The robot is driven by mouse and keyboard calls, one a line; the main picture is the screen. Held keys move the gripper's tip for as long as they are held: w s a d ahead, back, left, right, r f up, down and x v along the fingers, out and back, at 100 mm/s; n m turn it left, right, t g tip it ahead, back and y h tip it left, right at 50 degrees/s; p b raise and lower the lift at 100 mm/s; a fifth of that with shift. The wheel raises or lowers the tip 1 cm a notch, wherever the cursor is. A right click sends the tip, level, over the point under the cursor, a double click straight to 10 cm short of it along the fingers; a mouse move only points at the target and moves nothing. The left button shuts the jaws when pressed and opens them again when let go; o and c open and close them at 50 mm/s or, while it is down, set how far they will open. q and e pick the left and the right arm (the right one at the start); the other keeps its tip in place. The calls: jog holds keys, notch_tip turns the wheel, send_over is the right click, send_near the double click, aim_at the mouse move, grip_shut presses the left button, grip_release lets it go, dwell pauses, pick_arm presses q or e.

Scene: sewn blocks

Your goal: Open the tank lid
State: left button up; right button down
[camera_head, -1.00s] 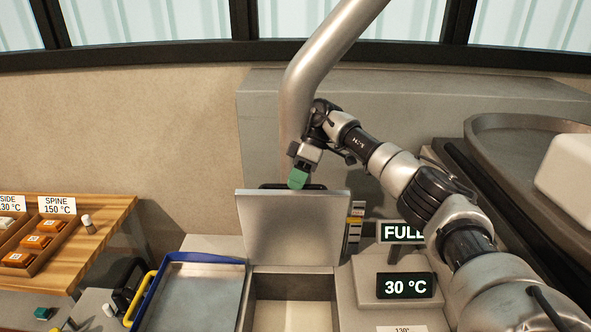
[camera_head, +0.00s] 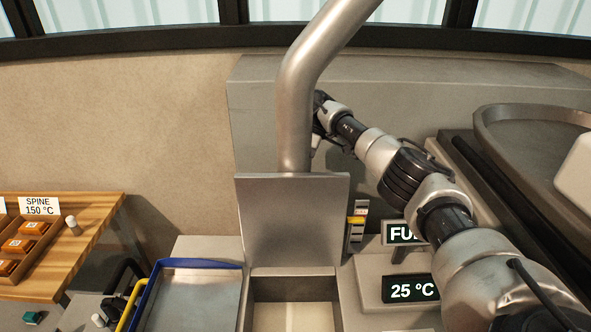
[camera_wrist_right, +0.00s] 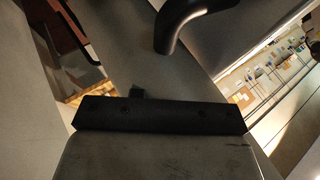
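The tank lid (camera_head: 292,222) is a plain grey metal panel. It stands raised at the back of the tank (camera_head: 343,314), whose rectangular opening shows below it with a pale inside. My right arm reaches in from the right. Its wrist (camera_head: 322,118) is behind the large metal pipe and above the lid's top edge, and the fingers are hidden in the head view. No finger opening can be made out there. My left gripper is not in view.
A thick metal pipe (camera_head: 295,110) comes down right behind the lid. A blue-rimmed tray (camera_head: 195,264) stands left of the tank. Displays reading 25 °C (camera_head: 411,290) and a partly covered FULL sign (camera_head: 398,233) are at right. A wooden rack (camera_head: 95,225) is at far left.

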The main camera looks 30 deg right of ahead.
jog(key=c, duration=1.3)
grip_release()
jog(key=shift+s+f, duration=0.1)
jog(key=shift+f, duration=0.45)
jog(key=shift+c, duration=0.2)
jog(key=shift+o, duration=1.2)
jog(key=shift+w, duration=0.25)
jog(key=shift+r, duration=0.1)
notch_tip(320, 180, up, 11)
jog(key=b, duration=0.4)
send_over(342, 174)
